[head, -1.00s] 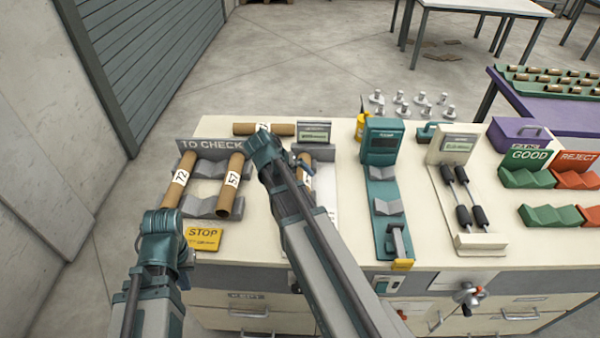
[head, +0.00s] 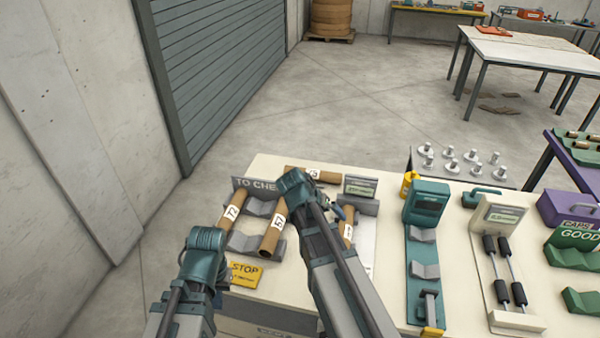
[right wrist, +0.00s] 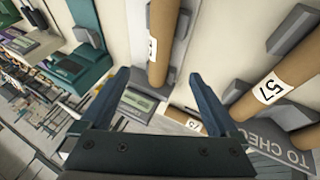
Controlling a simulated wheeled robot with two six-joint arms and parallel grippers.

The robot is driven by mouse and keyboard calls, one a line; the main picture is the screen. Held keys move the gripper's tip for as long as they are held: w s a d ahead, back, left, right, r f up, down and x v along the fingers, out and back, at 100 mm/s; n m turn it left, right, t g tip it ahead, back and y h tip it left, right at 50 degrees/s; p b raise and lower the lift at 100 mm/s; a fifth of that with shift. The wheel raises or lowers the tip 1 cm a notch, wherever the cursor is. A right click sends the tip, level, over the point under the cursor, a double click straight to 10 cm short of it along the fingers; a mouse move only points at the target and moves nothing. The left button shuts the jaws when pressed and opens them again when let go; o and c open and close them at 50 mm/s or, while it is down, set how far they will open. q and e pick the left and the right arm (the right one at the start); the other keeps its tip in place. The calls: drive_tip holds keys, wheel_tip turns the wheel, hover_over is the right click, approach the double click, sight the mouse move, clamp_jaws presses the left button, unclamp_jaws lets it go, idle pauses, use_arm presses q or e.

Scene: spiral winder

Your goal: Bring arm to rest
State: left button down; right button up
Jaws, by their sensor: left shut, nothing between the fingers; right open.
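My left gripper (head: 203,243) is at the near left of the bench, beside the yellow STOP sign; its fingers are hidden by the wrist and it holds nothing visible. My right gripper (head: 318,205) is over the bench right of the tube marked 57 (head: 272,238). In the right wrist view its two fingers (right wrist: 158,76) are spread. A brown labelled tube (right wrist: 166,30) shows beyond them, apart from the fingers as far as I can tell. This tube also shows partly in the head view (head: 348,232), in a grey cradle beside the right gripper.
Tube 72 (head: 232,212) lies in the grey TO CHECK rack (head: 243,241). Another tube (head: 327,177) lies behind, near a grey display (head: 361,187). The yellow STOP sign (head: 245,274) is in front. A teal device (head: 427,205) and a roller stand (head: 500,215) stand to the right.

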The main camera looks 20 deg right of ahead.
drive_tip(key=shift+a, duration=0.1)
drive_tip(key=s+a+f+n+g+y, duration=0.1)
drive_tip(key=s+a+n+y, duration=0.1)
drive_tip(key=s+a+n, duration=0.2)
drive_tip(key=s+a+f+n+y, duration=0.2)
drive_tip(key=s+a+n, duration=0.3)
drive_tip(key=s+a, duration=0.6)
drive_tip(key=a+y, duration=0.1)
drive_tip(key=a, duration=0.6)
drive_tip(key=shift+a+g, duration=0.3)
drive_tip(key=shift+g, duration=0.1)
